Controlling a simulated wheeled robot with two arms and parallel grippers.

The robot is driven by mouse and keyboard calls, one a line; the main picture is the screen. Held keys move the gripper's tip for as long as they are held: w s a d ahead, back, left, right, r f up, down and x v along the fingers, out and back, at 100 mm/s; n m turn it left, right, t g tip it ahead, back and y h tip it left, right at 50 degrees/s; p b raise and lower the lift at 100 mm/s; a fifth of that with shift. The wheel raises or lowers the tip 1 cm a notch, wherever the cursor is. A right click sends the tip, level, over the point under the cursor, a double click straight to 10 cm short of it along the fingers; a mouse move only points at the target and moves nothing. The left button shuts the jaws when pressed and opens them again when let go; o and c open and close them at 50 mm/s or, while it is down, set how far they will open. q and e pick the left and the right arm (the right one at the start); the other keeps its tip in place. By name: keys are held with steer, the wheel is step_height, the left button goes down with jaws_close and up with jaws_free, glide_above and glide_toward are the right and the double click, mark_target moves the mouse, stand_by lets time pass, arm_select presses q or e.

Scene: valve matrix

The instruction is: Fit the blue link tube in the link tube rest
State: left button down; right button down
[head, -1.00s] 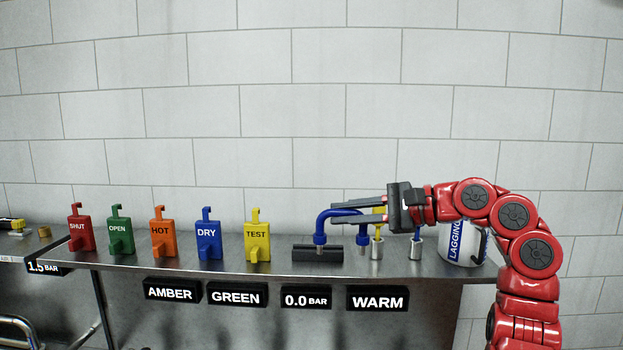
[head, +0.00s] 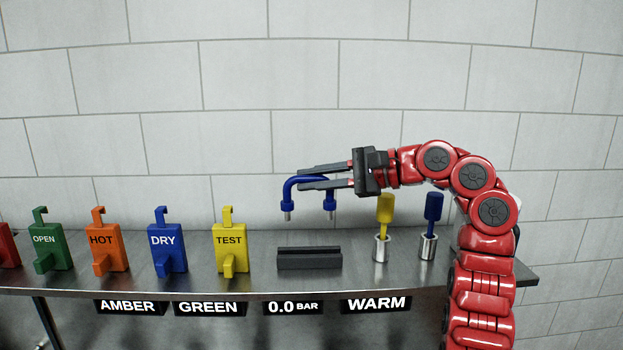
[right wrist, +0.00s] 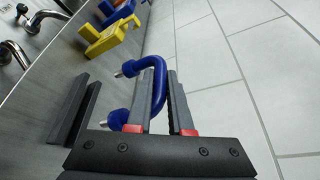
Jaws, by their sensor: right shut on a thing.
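The blue link tube (head: 289,193) is a U-shaped tube with metal ends pointing down. My right gripper (head: 312,177) is shut on it near its top bend and holds it in the air above the link tube rest. The tube also shows between the fingers in the right wrist view (right wrist: 131,119). The link tube rest (head: 309,260) is a dark grooved block on the shelf, below the tube and clear of it. It shows at the left in the right wrist view (right wrist: 80,112). My left gripper is not in view.
A yellow tag (head: 230,248), a blue tag (head: 166,250), an orange tag (head: 107,250) and a green tag (head: 50,250) stand left of the rest. Yellow (head: 385,208) and blue (head: 433,207) handled tools stand in metal cups to the right. A tiled wall is behind.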

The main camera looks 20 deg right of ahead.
mark_target(324, 207)
steer(key=shift+f, duration=0.4)
steer(key=shift+f+b, duration=1.3)
steer(key=shift+f, duration=1.2)
steer(key=shift+f+b, duration=1.05)
steer(key=shift+f, duration=0.7)
steer(key=c, duration=0.7)
jaws_free()
steer(key=shift+c, duration=0.2)
steer(key=shift+d, duration=0.1)
